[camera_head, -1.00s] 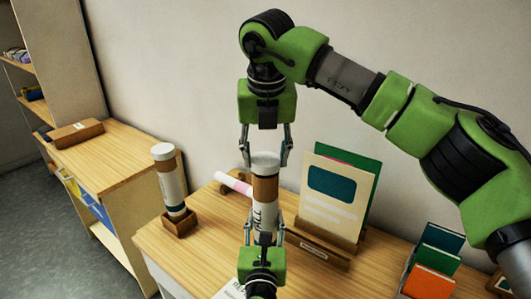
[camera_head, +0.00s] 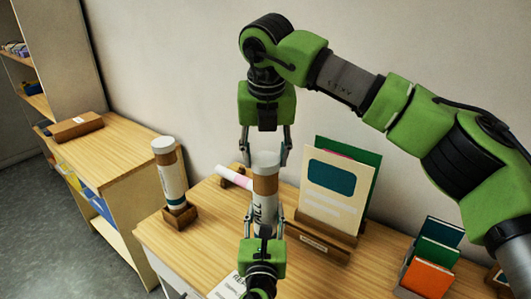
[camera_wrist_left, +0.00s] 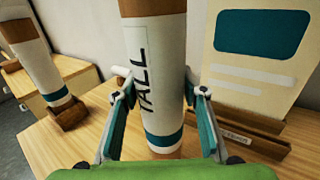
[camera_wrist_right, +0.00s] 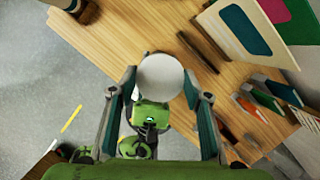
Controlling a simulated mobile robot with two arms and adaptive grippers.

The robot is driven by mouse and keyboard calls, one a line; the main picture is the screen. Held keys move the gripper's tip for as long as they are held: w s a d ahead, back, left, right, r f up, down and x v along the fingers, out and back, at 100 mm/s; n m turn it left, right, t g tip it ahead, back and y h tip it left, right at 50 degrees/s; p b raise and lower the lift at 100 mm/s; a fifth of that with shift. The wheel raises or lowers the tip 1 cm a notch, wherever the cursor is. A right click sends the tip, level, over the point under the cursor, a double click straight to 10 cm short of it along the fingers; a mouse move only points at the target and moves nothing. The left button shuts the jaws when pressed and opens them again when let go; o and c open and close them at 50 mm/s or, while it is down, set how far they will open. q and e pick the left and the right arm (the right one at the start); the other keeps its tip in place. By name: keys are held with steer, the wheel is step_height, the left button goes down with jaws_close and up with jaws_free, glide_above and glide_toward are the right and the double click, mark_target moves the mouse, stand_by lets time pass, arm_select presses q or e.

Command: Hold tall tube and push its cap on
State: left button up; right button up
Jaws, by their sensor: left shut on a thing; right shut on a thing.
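The tall tube (camera_head: 266,212) stands upright in the head view, white with a brown band near the top. Its "TALL" label and lower teal band show in the left wrist view (camera_wrist_left: 164,95). My left gripper (camera_head: 264,232) comes from below and is shut around the tube's lower part. A white cap (camera_head: 265,160) sits at the tube's top; whether it is fully seated I cannot tell. My right gripper (camera_head: 265,158) points down from above, its fingers shut on either side of the cap. The round cap top (camera_wrist_right: 160,77) shows between them in the right wrist view.
Another capped tube (camera_head: 170,178) stands in a wooden holder at the table's left. A pinkish-white tube (camera_head: 234,180) lies behind the tall tube. A card stand (camera_head: 338,190) is close on the right, with a folder rack (camera_head: 432,262) beyond. A second desk (camera_head: 115,150) is at left.

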steer(key=shift+f, duration=0.6)
stand_by(0.3)
steer(key=o, duration=0.9)
steer(key=shift+c, duration=0.2)
steer(key=v, duration=1.2)
arm_select(q)
steer(key=o, duration=1.7)
